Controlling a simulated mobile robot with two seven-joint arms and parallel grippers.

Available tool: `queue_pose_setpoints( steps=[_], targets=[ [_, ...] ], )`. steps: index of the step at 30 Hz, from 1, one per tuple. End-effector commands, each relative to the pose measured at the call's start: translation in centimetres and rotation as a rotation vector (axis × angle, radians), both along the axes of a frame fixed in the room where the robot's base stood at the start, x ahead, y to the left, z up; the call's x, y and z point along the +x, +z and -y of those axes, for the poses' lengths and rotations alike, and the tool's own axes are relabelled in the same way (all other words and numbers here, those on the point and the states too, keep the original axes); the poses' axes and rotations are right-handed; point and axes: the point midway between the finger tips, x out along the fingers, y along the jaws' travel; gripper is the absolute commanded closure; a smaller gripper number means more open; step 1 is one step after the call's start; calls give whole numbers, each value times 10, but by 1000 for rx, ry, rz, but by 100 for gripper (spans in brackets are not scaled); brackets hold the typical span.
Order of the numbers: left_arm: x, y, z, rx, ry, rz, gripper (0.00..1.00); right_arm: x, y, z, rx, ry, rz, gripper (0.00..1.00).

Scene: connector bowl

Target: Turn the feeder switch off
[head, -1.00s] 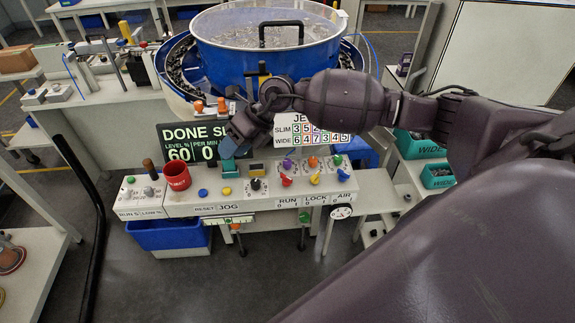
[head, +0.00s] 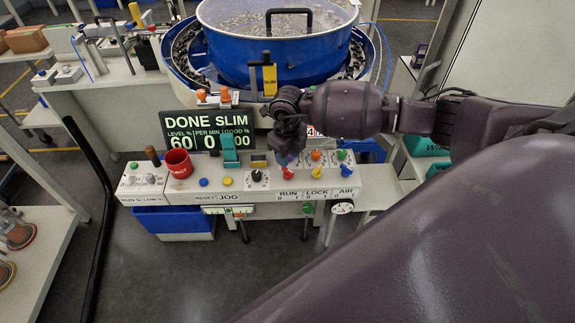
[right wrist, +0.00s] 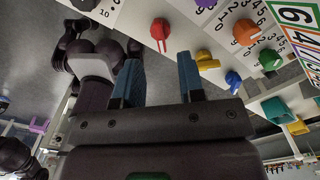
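The control panel (head: 260,196) stands in front of the blue feeder bowl (head: 270,72). A red lever knob (head: 288,174) is above the RUN label, with a yellow one (head: 317,171) and a blue one (head: 347,170) to its right. I read no "feeder" label. An upright teal lever (head: 230,150) stands left of them. My right gripper (head: 284,158) points down above and behind the red knob, apart from it. In the right wrist view the gripper (right wrist: 160,78) is open and empty, with the red knob (right wrist: 160,32) beyond its fingertips. My left gripper is not in view.
A red cup (head: 179,163) stands on the panel's left part. A dark display (head: 195,135) reads DONE SLIM. Orange (right wrist: 245,32) and green (right wrist: 270,57) dials are close to the levers. A blue bin (head: 172,220) is below the panel.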

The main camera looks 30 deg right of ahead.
Motion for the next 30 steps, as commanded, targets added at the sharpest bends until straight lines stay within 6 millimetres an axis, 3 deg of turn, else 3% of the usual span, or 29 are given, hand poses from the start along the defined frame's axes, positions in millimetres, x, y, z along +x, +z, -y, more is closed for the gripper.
queue_pose_setpoints(
  steps=[9,23,30],
  targets=[
    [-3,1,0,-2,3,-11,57,0,-43,0,2,0,-1,64],
    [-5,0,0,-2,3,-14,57,0,-53,0,1,1,1,64],
    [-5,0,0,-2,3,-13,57,0,-53,0,1,1,1,100]
  ],
)
